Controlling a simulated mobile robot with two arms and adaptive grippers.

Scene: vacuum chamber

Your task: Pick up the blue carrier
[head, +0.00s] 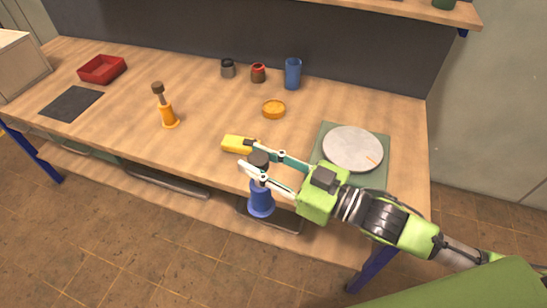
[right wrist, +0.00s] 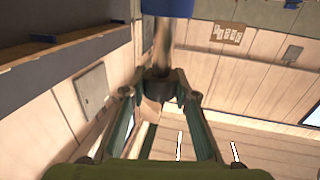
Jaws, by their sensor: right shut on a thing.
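The blue carrier (head: 261,201) has a wide blue base and a dark knob on top. In the head view it is upright at the table's front edge, and its base shows against the edge and the shelf below. My right gripper (head: 249,157) is shut on its dark upper part. In the right wrist view the fingertips (right wrist: 160,90) close on the dark knob, with a shaft and the blue base (right wrist: 167,8) beyond. Whether the base touches anything is unclear. My left gripper is not in view.
A yellow block (head: 237,144) lies just behind the gripper. A round grey plate (head: 352,146) on a green mat is to the right. An orange carrier (head: 168,118), orange dish (head: 273,109), blue cup (head: 293,74) and red tray (head: 102,69) stand on the wooden table (head: 210,103).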

